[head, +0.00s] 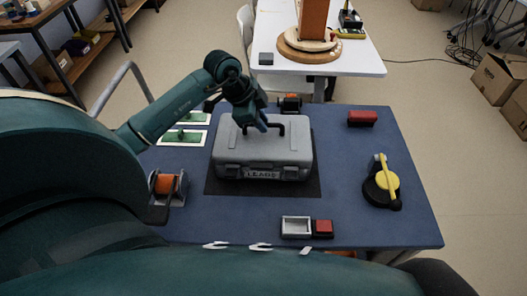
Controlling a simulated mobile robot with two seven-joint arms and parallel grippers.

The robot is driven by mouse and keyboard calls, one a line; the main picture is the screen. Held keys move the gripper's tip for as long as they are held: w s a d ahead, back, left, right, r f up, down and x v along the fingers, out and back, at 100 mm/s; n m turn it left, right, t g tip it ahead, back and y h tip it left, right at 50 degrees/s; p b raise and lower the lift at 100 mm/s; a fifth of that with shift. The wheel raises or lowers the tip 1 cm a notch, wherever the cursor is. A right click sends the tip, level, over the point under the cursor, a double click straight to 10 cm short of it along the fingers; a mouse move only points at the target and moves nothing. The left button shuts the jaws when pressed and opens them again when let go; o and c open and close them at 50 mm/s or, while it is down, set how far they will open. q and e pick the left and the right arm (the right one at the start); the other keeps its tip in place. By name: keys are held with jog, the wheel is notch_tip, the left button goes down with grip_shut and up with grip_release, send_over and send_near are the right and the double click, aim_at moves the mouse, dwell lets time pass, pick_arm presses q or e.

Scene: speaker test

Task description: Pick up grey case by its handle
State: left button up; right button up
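The grey case (262,155) lies flat on a black mat (312,188) in the middle of the blue table. Its front bears a label, and its dark handle (280,127) shows on top. My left gripper (262,125) reaches down from the upper left to the case's top, at the left end of the handle. The fingers are small and partly hidden by the wrist, so I cannot tell whether they touch or grip the handle. My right gripper does not show.
On the blue table (405,225) are a yellow and black device (381,185), a red block (362,118), a small tray (296,226) with a red piece beside it, and an orange spool (165,184). Green boards (184,137) lie at the left. A white table (350,62) stands behind.

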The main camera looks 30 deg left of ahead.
pick_arm(q)
jog(key=shift+x, duration=1.15)
grip_shut()
dwell(0.5)
jog(key=shift+w+r, duration=0.15)
jog(key=shift+r, duration=0.1)
